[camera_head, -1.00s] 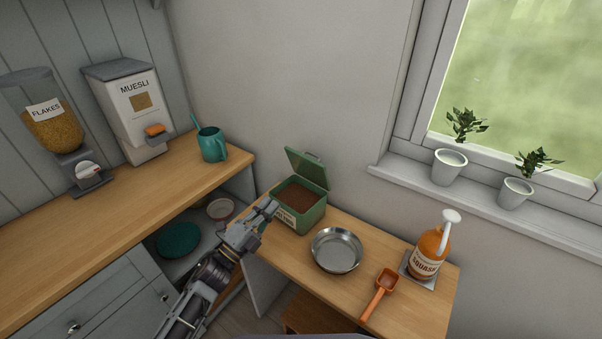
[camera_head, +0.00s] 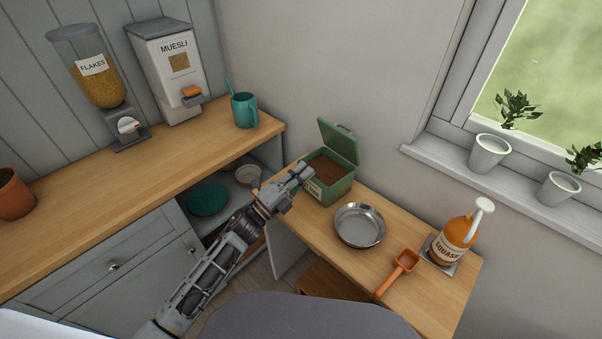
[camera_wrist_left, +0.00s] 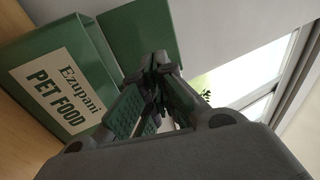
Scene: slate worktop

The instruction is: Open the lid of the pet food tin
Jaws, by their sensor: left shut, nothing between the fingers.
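The green pet food tin (camera_head: 336,191) stands on the low wooden table, full of brown food. Its hinged lid (camera_head: 338,141) is raised and stands open at the back. My left gripper (camera_head: 304,171) is shut and empty, close to the tin's left front side in the head view. It also shows in the left wrist view (camera_wrist_left: 160,65). I cannot tell whether it touches the tin. My right gripper is not in view.
A metal bowl (camera_head: 360,225), an orange scoop (camera_head: 398,272) and a squash bottle (camera_head: 457,238) stand on the table right of the tin. The counter at left holds a teal jug (camera_head: 244,111) and two dispensers. A wall rises behind the tin.

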